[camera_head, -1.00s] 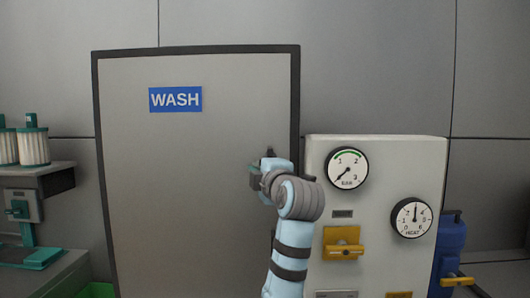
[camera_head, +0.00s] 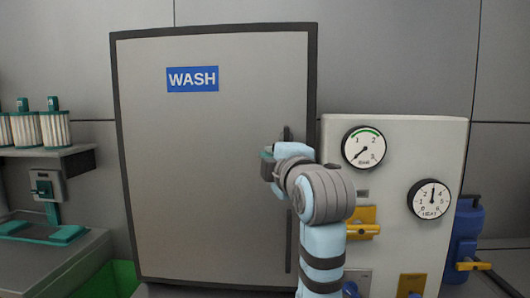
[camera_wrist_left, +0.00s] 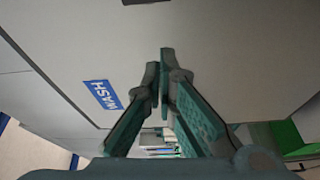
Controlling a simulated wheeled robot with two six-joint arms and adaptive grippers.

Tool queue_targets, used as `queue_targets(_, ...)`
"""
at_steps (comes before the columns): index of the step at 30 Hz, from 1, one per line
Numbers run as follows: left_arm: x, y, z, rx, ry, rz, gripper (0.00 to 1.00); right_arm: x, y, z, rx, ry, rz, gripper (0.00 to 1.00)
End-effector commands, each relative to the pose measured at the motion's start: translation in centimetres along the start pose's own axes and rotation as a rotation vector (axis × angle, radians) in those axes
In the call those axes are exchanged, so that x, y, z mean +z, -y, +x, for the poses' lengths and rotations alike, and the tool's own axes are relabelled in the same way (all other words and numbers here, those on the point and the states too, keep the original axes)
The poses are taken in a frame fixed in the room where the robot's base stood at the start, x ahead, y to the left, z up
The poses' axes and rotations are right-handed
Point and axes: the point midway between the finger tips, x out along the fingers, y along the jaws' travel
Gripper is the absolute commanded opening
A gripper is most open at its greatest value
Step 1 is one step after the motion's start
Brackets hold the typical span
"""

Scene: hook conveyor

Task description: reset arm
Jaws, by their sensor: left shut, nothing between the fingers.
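My left gripper (camera_head: 267,162) is in front of the right part of the grey WASH door (camera_head: 205,190), near a dark handle piece (camera_head: 287,134). In the left wrist view its two teal fingers (camera_wrist_left: 162,85) meet at the tips, with nothing between them. The door panel also fills much of that view (camera_wrist_left: 215,45), with the blue WASH sign (camera_wrist_left: 103,95) to the left of the fingers. My left forearm hides part of the door's right edge. I cannot tell whether the gripper touches the door. My right gripper is not in view.
A pale control panel (camera_head: 395,165) with two round gauges and yellow parts stands right of the door. A blue device (camera_head: 466,235) is beyond it. White ribbed filters (camera_head: 40,130) stand on a shelf at left, above a counter. A green bin (camera_head: 115,280) is low at left.

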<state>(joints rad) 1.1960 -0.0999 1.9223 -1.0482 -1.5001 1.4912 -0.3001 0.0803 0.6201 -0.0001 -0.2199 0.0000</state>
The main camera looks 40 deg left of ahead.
Motion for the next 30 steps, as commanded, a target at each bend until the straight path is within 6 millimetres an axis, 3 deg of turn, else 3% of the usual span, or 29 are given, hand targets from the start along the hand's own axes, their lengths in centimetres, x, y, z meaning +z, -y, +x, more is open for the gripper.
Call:
queue_targets(18, -0.2, 0.0, -0.5, -0.001, -0.004, 0.000, 0.00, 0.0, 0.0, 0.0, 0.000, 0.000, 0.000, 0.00)
queue_targets(21, 0.3, 1.1, -0.3, -0.012, 0.009, 0.036, 0.00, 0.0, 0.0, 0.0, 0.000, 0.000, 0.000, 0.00)
queue_targets(23, 1.2, 3.4, 0.0, -0.035, 0.036, 0.110, 0.00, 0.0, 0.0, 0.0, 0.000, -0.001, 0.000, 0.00)
queue_targets(26, 3.5, 10.6, 0.5, -0.098, 0.133, 0.344, 0.00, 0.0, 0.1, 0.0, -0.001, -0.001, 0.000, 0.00)
queue_targets(29, 5.3, 21.2, -0.3, -0.173, 0.298, 0.676, 0.00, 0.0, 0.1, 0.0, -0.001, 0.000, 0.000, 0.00)
queue_targets(30, 5.5, 25.7, -1.3, -0.200, 0.379, 0.815, 0.00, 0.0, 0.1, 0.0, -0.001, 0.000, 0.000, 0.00)
